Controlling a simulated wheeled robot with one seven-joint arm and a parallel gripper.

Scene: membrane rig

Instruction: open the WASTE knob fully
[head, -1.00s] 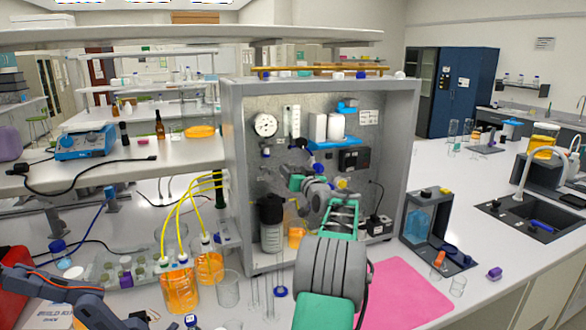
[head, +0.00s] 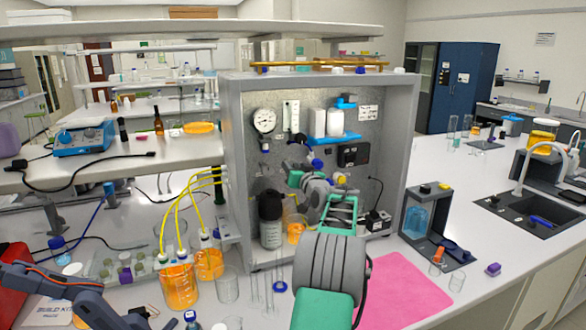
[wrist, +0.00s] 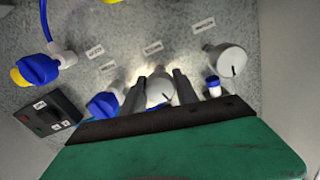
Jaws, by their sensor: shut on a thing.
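In the wrist view my gripper (wrist: 160,80) has its two dark fingers on either side of a pale grey round knob (wrist: 160,92), shut on it. The knob has a dark pointer mark, and its lower part is hidden by the gripper body. The small labels on the panel are too blurred to read, so I cannot confirm from them which knob is WASTE. In the head view my gripper is inside the grey rig cabinet (head: 232,150), against its back panel. My own arm hides the held knob there.
A similar grey knob (wrist: 228,60) is close on the right in the wrist view. Blue valve handles (wrist: 38,70) and a dark switch box (wrist: 48,118) lie left. In the head view a dark-capped bottle (head: 270,220) stands left of my arm; a pink mat (head: 405,285) lies in front.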

